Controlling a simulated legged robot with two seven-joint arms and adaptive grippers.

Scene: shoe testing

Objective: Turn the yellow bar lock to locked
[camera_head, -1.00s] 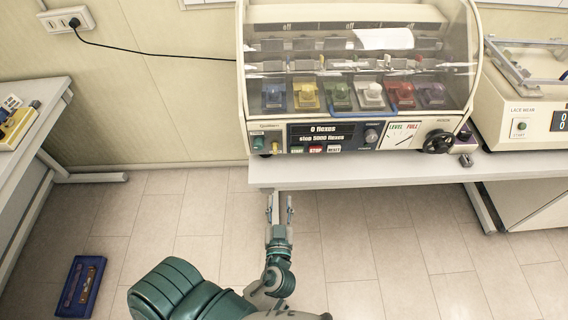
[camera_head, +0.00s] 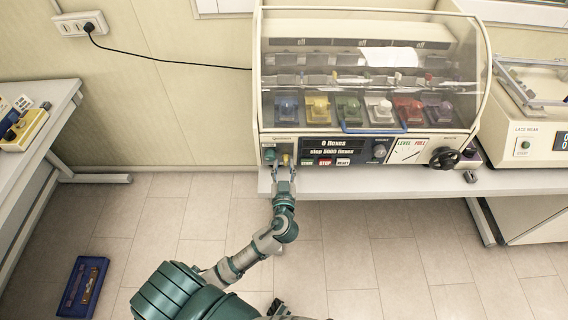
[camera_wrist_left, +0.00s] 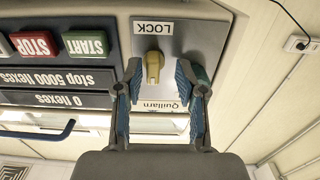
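The yellow bar lock (camera_wrist_left: 153,67) sits on a grey plate with an upside-down LOCK label (camera_wrist_left: 153,28) in the left wrist view. Its bar runs up and down in that picture. In the head view the lock (camera_head: 286,159) is small, at the lower left of the machine's front panel. My left gripper (camera_head: 282,172) is in front of it. In the left wrist view the gripper (camera_wrist_left: 158,68) is open, with a fingertip on each side of the lock and gaps between. A dark part at the bottom edge of the head view may be my right gripper; its fingers cannot be made out.
The flex machine (camera_head: 370,75) has a clear cover over several coloured shoe pieces. Green START (camera_wrist_left: 86,43) and red STOP (camera_wrist_left: 34,44) buttons are beside the lock plate. A black handwheel (camera_head: 444,158) is at the panel's right. Open floor lies before the bench.

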